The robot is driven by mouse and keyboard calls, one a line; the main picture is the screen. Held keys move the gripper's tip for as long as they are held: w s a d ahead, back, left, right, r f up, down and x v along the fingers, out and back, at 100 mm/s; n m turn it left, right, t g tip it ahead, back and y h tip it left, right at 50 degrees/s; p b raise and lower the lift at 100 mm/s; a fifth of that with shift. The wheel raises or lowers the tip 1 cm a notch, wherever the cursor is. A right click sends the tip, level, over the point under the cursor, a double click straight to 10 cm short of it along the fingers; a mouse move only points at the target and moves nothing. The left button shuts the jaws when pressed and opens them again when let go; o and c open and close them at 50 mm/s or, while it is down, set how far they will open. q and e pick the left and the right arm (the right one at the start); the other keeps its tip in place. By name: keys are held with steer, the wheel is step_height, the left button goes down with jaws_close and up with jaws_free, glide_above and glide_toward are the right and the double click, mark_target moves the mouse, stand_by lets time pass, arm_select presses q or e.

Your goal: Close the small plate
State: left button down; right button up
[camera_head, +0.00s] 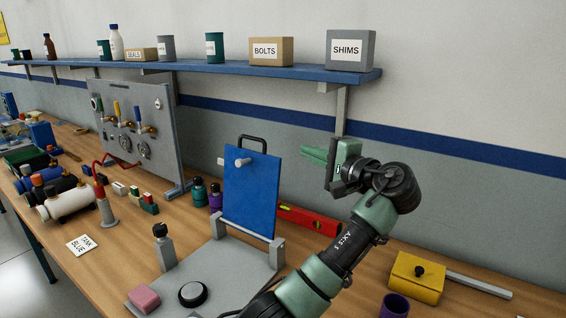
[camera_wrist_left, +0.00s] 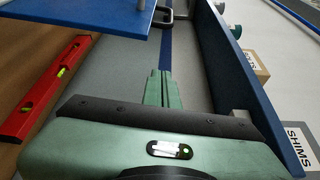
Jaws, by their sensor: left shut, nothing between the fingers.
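The blue plate (camera_head: 251,195) stands nearly upright on a hinge bar (camera_head: 247,231) at the back of a grey base (camera_head: 215,268). A black handle (camera_head: 253,140) is on its top edge and a grey knob (camera_head: 242,162) sticks out of its face. My left gripper (camera_head: 314,156) is shut and empty, right of the plate's upper part and apart from it. In the left wrist view its fingers (camera_wrist_left: 157,88) are together, and the blue plate (camera_wrist_left: 75,20) shows at the upper left. My right gripper is not in view.
On the base are a black round disc (camera_head: 193,293) and a pink block (camera_head: 144,299); a grey post with a black knob (camera_head: 164,247) stands at its left. A red level (camera_head: 308,219) lies behind the plate. A blue shelf (camera_head: 230,69) runs above. A yellow box (camera_head: 416,278) sits right.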

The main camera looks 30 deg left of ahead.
arm_select(q)
steer(key=p+x, duration=0.4)
steer(key=x, duration=0.6)
steer(key=s, duration=0.3)
steer(key=s+p, duration=0.1)
steer(key=shift+s+a+r, duration=0.25)
steer(key=shift+a+r, duration=0.05)
steer(key=shift+r, duration=0.05)
